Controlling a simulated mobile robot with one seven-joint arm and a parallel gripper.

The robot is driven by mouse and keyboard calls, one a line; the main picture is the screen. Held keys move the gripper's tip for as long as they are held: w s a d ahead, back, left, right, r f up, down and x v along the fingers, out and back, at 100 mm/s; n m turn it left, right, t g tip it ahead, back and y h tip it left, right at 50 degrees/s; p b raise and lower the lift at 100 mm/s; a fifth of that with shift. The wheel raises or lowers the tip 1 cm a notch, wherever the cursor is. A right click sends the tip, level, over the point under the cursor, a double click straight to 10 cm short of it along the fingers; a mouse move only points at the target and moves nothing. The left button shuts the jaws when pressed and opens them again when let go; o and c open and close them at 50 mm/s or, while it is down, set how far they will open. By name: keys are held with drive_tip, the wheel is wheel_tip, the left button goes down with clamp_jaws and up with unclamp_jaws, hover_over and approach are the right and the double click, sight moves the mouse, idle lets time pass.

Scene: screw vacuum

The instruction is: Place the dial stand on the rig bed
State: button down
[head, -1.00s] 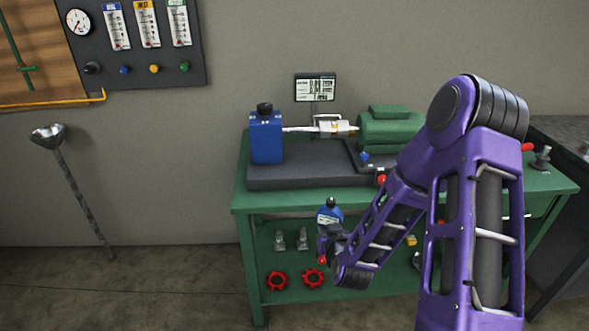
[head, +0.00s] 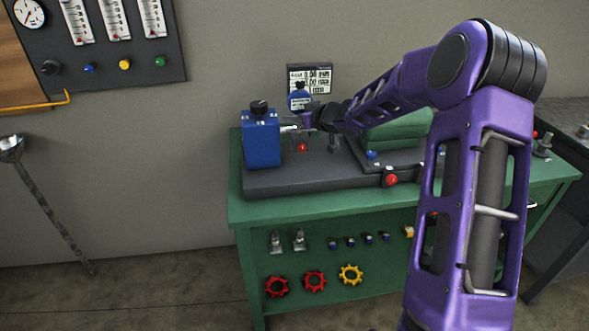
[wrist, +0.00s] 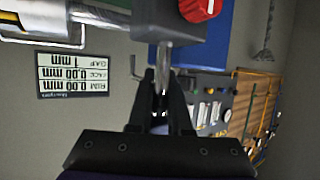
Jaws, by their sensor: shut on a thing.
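My gripper (head: 306,117) is shut on the rod of the dial stand, which has a blue dial (head: 299,97) on top and a red knob (head: 302,147) low down. The stand looks upright over the dark rig bed (head: 290,182), just right of the blue block (head: 261,138). In the wrist view, the bright rod (wrist: 163,60) runs between my fingers to a grey base with the red knob (wrist: 198,8). I cannot tell whether the base touches the bed.
A screen (head: 320,74) hangs behind the rig. A green housing (head: 398,128) stands right, behind my arm. Another red knob (head: 391,180) sits at the bed's front right. The bed's front left is clear. The lower shelf holds several red and yellow handwheels (head: 315,281).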

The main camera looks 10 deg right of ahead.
sight(308, 146)
drive_tip(key=shift+w+d+f+b, duration=0.1)
drive_tip(key=shift+w+f+b, duration=0.1)
drive_tip(key=shift+f+b, duration=1.5)
drive_tip(key=shift+w+d+f+b, duration=0.15)
drive_tip(key=shift+f+b, duration=0.4)
drive_tip(key=shift+f, duration=2.25)
drive_tip(key=shift+f, duration=0.1)
drive_tip(key=c, duration=1.3)
unclamp_jaws()
drive_tip(key=shift+f, duration=0.2)
drive_tip(key=o, duration=0.5)
drive_tip(key=shift+c, duration=0.2)
drive_tip(key=shift+r, duration=0.25)
drive_tip(key=p+v, duration=0.2)
drive_tip(key=v, duration=1)
drive_tip(key=shift+s+f, duration=0.1)
drive_tip(key=shift+f, duration=0.1)
